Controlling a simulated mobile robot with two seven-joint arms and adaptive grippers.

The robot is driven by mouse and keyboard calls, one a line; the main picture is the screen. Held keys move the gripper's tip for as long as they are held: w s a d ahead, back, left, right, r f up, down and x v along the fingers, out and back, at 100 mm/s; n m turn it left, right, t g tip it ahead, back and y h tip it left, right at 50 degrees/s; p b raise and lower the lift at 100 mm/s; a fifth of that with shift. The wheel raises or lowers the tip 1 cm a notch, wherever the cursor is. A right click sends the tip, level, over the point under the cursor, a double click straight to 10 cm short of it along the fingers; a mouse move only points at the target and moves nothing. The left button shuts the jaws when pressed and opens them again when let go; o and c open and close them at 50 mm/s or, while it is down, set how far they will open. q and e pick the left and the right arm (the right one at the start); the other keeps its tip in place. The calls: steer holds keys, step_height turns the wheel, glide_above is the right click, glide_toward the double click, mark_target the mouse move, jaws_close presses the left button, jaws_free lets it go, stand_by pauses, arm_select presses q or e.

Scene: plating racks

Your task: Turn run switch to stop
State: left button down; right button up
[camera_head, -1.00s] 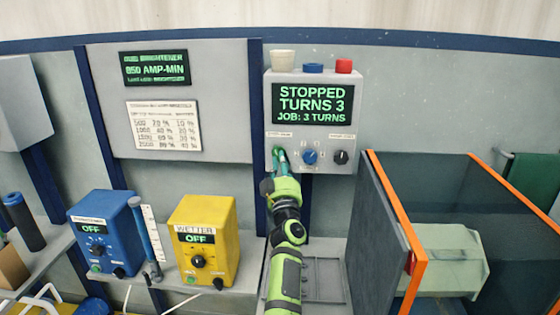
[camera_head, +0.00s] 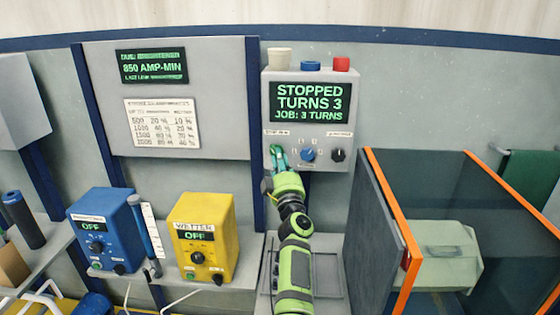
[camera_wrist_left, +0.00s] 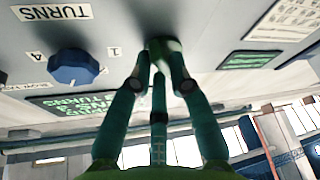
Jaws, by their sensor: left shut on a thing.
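The grey control box (camera_head: 353,110) hangs on the wall in the middle of the head view. Its screen (camera_head: 312,103) reads STOPPED, TURNS 3, JOB: 3 TURNS. My left gripper (camera_head: 278,157) is at the lower left of the box's face, where the run switch sits. In the left wrist view its fingers (camera_wrist_left: 160,75) are shut around a dark green switch knob (camera_wrist_left: 163,46). The fingers hide part of the knob, and I cannot tell which way it points. My right gripper is not in view.
A blue knob (camera_head: 308,155) and a black knob (camera_head: 338,155) sit right of the switch. An orange-edged tank (camera_head: 385,200) stands at right. Yellow (camera_head: 222,215) and blue (camera_head: 118,215) units stand at left.

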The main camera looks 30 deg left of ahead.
arm_select(q)
steer(key=c, duration=1.1)
jaws_free()
steer(key=shift+r, duration=0.1)
steer(key=shift+c, duration=0.2)
